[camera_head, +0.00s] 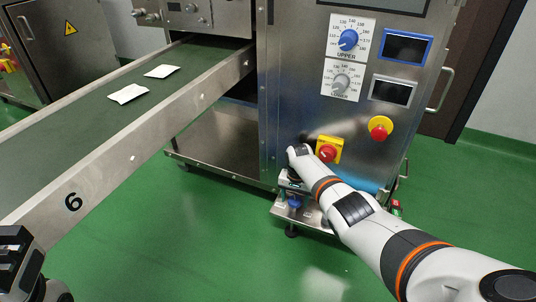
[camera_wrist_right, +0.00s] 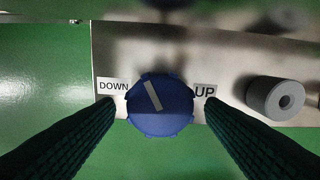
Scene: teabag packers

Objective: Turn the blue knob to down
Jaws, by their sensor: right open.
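The blue knob (camera_wrist_right: 160,112) sits on a metal panel between a DOWN label (camera_wrist_right: 113,86) on its left and an UP label (camera_wrist_right: 205,91) on its right. Its grey pointer bar leans with its upper end to the left, toward the DOWN side. My right gripper (camera_wrist_right: 160,100) is open, with one dark finger on each side of the knob; small gaps seem to show, but contact is hard to tell. In the head view, my right gripper (camera_head: 292,184) is low at the machine's base, above a small blue part. My left gripper (camera_head: 18,262) is at the lower left corner, partly cut off.
A grey cylindrical part (camera_wrist_right: 276,97) sticks out right of the UP label. The machine front carries an upper blue dial (camera_head: 348,40), a lower grey dial (camera_head: 341,84) and red buttons (camera_head: 380,129). A conveyor (camera_head: 120,160) bears two white packets. Green floor is clear in front.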

